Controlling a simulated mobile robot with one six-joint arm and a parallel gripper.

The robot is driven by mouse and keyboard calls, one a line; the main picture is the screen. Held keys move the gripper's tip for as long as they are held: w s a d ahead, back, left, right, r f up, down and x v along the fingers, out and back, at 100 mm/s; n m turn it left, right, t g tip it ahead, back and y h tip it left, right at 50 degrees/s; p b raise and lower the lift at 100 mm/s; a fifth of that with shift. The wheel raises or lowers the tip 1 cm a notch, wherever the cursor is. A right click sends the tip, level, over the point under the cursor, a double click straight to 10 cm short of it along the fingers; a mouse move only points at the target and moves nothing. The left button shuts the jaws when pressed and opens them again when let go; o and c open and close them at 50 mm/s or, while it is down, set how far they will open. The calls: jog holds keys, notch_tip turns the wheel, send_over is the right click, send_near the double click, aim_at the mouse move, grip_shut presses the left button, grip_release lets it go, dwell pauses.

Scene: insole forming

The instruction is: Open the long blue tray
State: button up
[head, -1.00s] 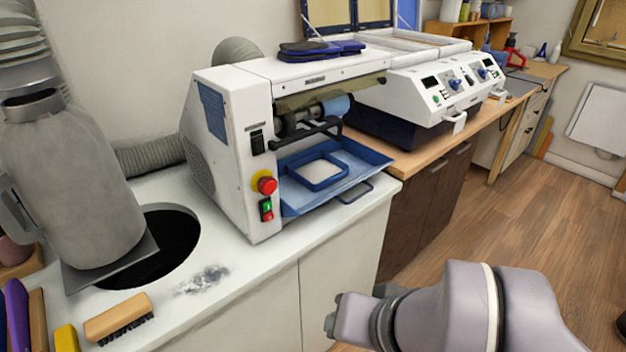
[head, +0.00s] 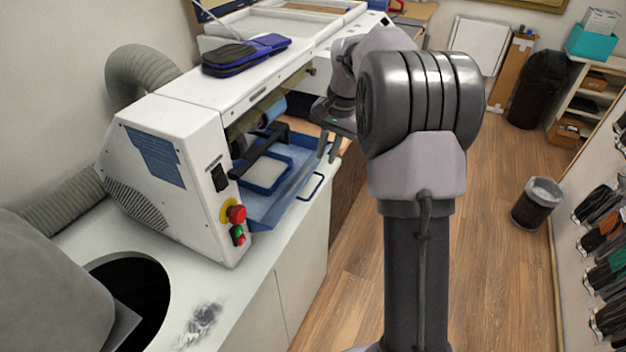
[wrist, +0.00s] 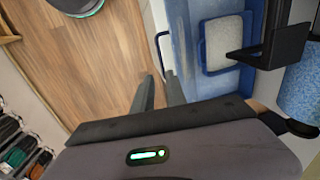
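The long blue tray (head: 271,207) sits at the front of the white machine (head: 180,150), under its roller, and juts out over the white counter. A thin dark handle (head: 312,187) is on its outer edge. A smaller blue frame with a pale pad (head: 264,175) lies on the tray. My gripper (head: 327,150) is open and empty, near the tray's far front corner. In the wrist view, the two fingers (wrist: 160,92) are apart, and the handle (wrist: 162,50) and tray (wrist: 188,45) are just ahead of them. No contact is visible.
A dark bar (head: 264,150) stands over the tray below the blue roller. A red button (head: 237,214) and switches are on the machine's near face. The wooden floor to the right is mostly clear, with a bin (head: 538,203).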

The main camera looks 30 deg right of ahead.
aim_at(317, 187)
jog(key=f+b, duration=0.1)
jog(key=f, duration=0.2)
jog(key=w+a+f+b, duration=0.1)
jog(key=f, duration=0.3)
jog(key=f+b, duration=0.1)
jog(key=f, duration=0.3)
jog(key=shift+w+a+f+b, duration=0.1)
jog(key=shift+w+a+b, duration=0.15)
jog(key=shift+w+b, duration=0.15)
grip_shut()
dwell(0.5)
